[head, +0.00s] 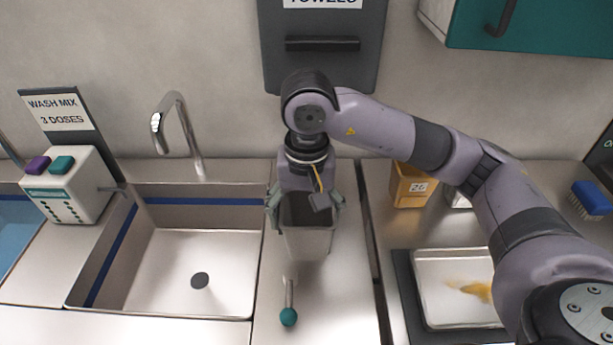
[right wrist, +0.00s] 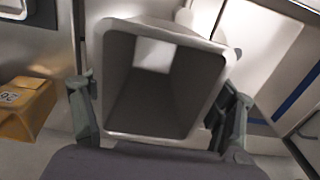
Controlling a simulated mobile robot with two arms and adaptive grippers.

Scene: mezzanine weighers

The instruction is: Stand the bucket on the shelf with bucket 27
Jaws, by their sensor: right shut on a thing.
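My right gripper (head: 305,203) is shut on a grey, open-topped bucket (head: 309,243), with one finger on each side of its upper part. The bucket is over the steel counter strip to the right of the sink; I cannot tell whether its base touches the counter. In the right wrist view the bucket (right wrist: 155,85) sits between the fingers with its mouth toward the camera and a pale patch inside. No number shows on it. No shelf with a bucket marked 27 can be made out. My left gripper is not in view.
A yellow-orange container (head: 410,187) with a number label, hard to read, stands right of the bucket. A tray (head: 437,318) with a yellow smear lies nearer. A teal-knobbed lever (head: 289,316) is in front. The sink (head: 200,270), tap (head: 172,125) and dispenser (head: 68,183) are left.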

